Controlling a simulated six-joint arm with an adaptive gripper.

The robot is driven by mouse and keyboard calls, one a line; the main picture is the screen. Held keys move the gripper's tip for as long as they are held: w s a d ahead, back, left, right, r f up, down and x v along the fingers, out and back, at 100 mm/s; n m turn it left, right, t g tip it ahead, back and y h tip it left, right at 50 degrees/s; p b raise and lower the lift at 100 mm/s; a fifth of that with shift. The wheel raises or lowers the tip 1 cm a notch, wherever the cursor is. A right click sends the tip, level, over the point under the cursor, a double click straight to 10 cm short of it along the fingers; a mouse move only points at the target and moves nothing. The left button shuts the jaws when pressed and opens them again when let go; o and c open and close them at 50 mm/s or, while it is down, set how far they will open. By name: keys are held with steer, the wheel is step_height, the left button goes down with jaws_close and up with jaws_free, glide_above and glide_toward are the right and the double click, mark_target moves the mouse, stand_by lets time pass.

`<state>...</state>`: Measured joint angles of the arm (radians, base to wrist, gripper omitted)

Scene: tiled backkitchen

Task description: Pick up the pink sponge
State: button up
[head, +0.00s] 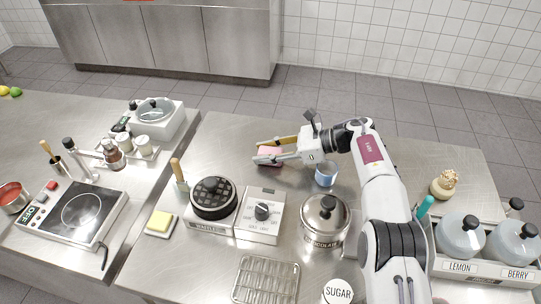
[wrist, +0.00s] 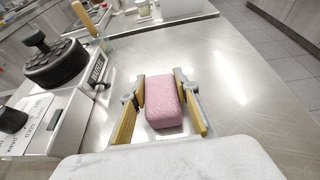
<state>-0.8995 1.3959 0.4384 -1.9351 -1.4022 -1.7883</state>
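The pink sponge (wrist: 162,103) lies between the two fingers of my gripper (wrist: 160,90) in the wrist view. A narrow gap shows on the right side of the sponge; the left finger is close beside it, and I cannot tell whether it touches. In the head view the pink sponge (head: 270,150) shows partly between the spread fingers of my gripper (head: 262,151), low at the metal counter, behind the waffle iron. The fingers are open around it.
The waffle iron (head: 214,198) and its control box (head: 259,216) stand in front of the sponge. A blue cup (head: 325,174) stands near my wrist, with a lidded pot (head: 325,222) closer. The counter (wrist: 235,115) right of the sponge is clear in the wrist view.

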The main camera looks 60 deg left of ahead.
mark_target(265, 150)
steer(key=shift+r, duration=0.2)
steer(key=shift+r, duration=4.8)
